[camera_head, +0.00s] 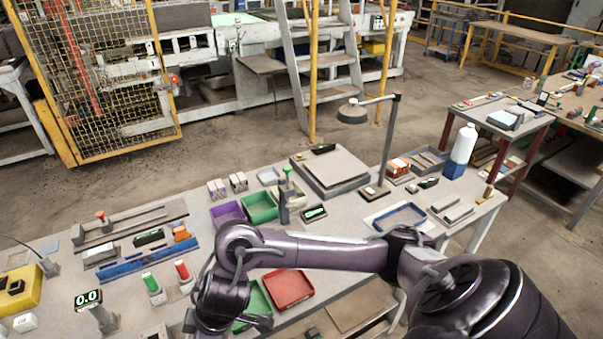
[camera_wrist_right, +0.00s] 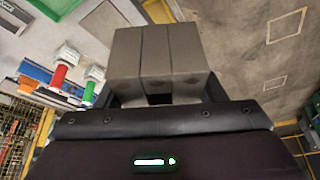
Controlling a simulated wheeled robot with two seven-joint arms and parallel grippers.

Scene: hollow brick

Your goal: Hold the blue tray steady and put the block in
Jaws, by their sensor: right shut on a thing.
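A shallow blue-rimmed tray (camera_head: 400,217) lies flat near the right end of the table in the head view. My right arm reaches across the front of the table, well to the left of that tray. My right gripper (camera_wrist_right: 160,92) is shut on a grey block (camera_wrist_right: 160,52) with grooves down its face, in the wrist view. In the head view I cannot make out the block near the lower edge. My left gripper is not in view, and nothing is seen holding the tray.
Green (camera_head: 261,208), purple (camera_head: 228,214) and red (camera_head: 288,289) trays lie around my right arm. Red (camera_head: 183,270) and green (camera_head: 150,283) cylinders stand to its left. A long blue holder (camera_head: 147,262) lies behind them. A white bottle (camera_head: 461,152) stands beyond the blue tray.

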